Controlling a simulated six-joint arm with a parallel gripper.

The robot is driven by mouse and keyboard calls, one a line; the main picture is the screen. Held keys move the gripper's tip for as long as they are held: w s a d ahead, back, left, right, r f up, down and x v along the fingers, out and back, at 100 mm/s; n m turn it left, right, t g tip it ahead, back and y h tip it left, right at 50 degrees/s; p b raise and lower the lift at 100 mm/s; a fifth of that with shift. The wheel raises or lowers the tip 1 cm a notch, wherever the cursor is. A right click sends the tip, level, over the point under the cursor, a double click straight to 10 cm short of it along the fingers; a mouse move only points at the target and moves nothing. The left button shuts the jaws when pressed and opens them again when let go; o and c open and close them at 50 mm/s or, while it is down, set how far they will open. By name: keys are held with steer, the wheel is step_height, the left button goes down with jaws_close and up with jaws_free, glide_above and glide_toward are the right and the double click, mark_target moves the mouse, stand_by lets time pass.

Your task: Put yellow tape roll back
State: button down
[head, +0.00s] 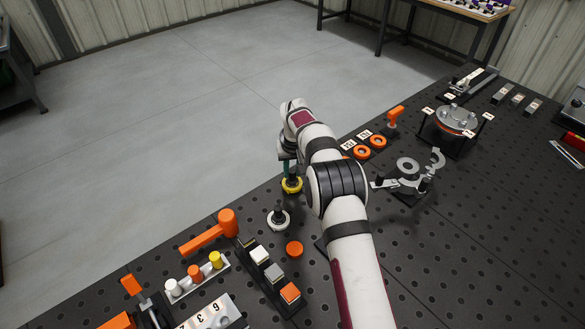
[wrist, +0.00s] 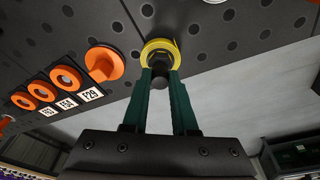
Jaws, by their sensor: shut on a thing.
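The yellow tape roll (head: 291,187) is a yellow ring low at the bench's near-left edge, below my gripper (head: 287,170). In the wrist view the yellow tape roll (wrist: 151,45) surrounds a dark knobbed post (wrist: 157,56). My gripper's green fingers (wrist: 161,74) close around the dark part at its middle. They are a little apart, with that dark part between them. I cannot tell whether the roll touches the bench or is just above it.
A white ring with a dark post (head: 279,219) stands close by. An orange disc (head: 294,249) and an orange mallet (head: 215,231) lie nearer. Labelled orange rings (head: 370,146) sit beyond my arm. An orange flanged piece (wrist: 103,63) is beside the roll in the wrist view.

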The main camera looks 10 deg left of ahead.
steer(key=shift+f, duration=0.65)
steer(key=shift+c, duration=1.9)
jaws_free()
steer(key=shift+v, duration=1.7)
steer(key=shift+w+v, duration=0.2)
steer(key=shift+v, duration=0.7)
steer(key=shift+w+v, duration=0.15)
steer(key=shift+v, duration=0.75)
steer(key=shift+w+a+r, duration=0.1)
steer(key=shift+r, duration=0.05)
